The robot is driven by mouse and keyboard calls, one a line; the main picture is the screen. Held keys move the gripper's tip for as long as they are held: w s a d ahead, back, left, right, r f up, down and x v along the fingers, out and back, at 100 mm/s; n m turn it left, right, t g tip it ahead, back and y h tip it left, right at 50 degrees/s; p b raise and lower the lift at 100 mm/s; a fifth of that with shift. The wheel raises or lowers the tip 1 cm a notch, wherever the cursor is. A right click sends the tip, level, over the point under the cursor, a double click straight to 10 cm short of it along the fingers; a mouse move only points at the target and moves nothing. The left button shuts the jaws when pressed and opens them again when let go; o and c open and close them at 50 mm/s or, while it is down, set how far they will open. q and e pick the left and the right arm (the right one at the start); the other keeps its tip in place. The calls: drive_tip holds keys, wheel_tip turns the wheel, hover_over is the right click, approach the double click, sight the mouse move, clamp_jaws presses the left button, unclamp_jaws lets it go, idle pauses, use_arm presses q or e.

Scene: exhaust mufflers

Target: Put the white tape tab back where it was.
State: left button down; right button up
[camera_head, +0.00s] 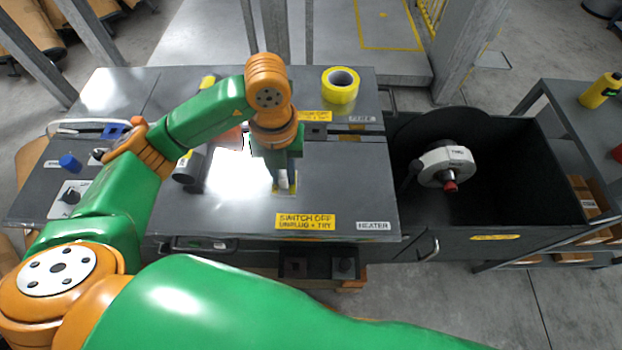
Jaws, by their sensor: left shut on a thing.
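My left gripper (284,184) points down over the middle of the dark grey bench top (340,180). It is shut on a small white piece (283,179), which looks like the white tape tab. The fingers hide much of it, and I cannot tell whether it touches the surface. A thin yellowish outline (279,194) shows on the bench top just around and below the fingertips. My right gripper is not in view.
A yellow tape roll (341,85) stands behind the gripper to the right. A yellow "SWITCH OFF" label (305,221) is on the front edge. A dark cylinder (188,165) lies left of the gripper. A black bin (500,140) with a white-and-grey device is at right.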

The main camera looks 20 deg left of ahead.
use_arm(q)
hover_over(309, 189)
wheel_tip(309, 189, down, 6)
drive_tip(key=shift+f, duration=0.2)
wheel_tip(309, 189, down, 3)
drive_tip(key=shift+r, duration=0.1)
drive_tip(key=shift+f, duration=0.3)
drive_tip(key=c, duration=0.8)
unclamp_jaws()
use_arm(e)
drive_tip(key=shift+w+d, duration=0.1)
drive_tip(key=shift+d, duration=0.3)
use_arm(q)
drive_tip(key=shift+r, duration=0.25)
wheel_tip(309, 189, up, 12)
drive_tip(key=shift+f, duration=0.1)
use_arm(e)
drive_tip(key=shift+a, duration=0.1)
